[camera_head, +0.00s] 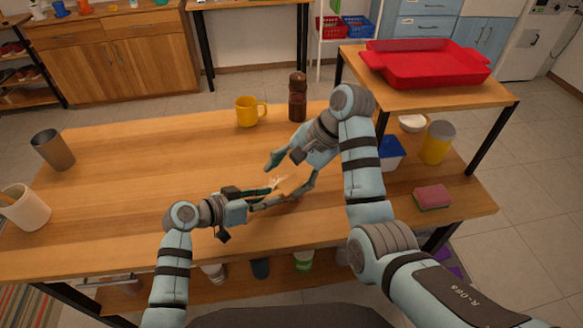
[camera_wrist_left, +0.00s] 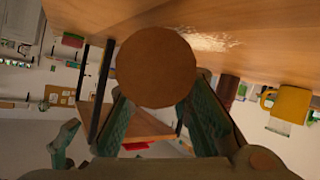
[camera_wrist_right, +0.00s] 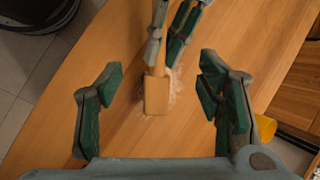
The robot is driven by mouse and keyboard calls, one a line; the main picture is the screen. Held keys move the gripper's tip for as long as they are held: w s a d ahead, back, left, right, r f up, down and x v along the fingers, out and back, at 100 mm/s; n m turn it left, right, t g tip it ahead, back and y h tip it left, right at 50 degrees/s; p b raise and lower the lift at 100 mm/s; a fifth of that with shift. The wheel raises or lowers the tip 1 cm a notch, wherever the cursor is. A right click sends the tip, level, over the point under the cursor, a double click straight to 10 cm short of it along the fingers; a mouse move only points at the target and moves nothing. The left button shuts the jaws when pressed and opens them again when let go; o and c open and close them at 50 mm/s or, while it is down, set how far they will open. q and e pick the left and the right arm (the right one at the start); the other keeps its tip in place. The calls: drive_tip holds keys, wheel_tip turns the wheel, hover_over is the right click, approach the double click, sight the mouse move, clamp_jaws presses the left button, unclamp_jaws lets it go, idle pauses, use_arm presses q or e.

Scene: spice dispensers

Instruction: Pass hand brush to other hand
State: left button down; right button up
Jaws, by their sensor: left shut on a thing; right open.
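The hand brush (camera_head: 288,186) is a light wooden piece, partly hidden by fingers in the head view. My left gripper (camera_head: 268,200) is shut on it above the table. In the right wrist view, the brush's wide tan block (camera_wrist_right: 157,95) points toward my right gripper, with the left fingers (camera_wrist_right: 170,40) at its far end. In the left wrist view, a round brown end (camera_wrist_left: 156,67) covers the space between the fingertips. My right gripper (camera_head: 289,176) is open, its fingers on either side of the block and apart from it in the right wrist view (camera_wrist_right: 160,100).
A pale patch of crumbs (camera_wrist_left: 205,40) lies on the wooden table (camera_head: 130,170). A yellow mug (camera_head: 250,111) and a dark brown mill (camera_head: 297,97) stand behind the grippers. A metal cup (camera_head: 53,150) and a white pot (camera_head: 22,210) stand at left; a sponge (camera_head: 432,197) lies at right.

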sight(283, 184)
use_arm(q)
drive_tip(key=shift+a, duration=0.1)
drive_tip(key=shift+s+a+r, duration=0.1)
drive_tip(key=shift+s, duration=0.05)
use_arm(e)
drive_tip(key=w+f+t+h, duration=0.1)
drive_tip(key=f, duration=0.2)
drive_tip(key=w+f+t, duration=0.1)
drive_tip(key=w+f, duration=0.1)
drive_tip(key=f, duration=0.1)
drive_tip(key=w+f+m+t+h, duration=0.1)
drive_tip(key=w+f, duration=0.1)
drive_tip(key=f, duration=0.1)
drive_tip(key=shift+w+a+h, duration=0.25)
drive_tip(key=shift+a+h, duration=0.05)
drive_tip(key=c, duration=1.3)
use_arm(q)
drive_tip(key=c, duration=1.5)
unclamp_jaws()
drive_tip(key=shift+d, duration=0.2)
use_arm(e)
drive_tip(key=shift+o, duration=0.2)
drive_tip(key=shift+a+r, duration=0.1)
use_arm(q)
drive_tip(key=shift+o, duration=0.7)
drive_tip(key=shift+a, duration=0.1)
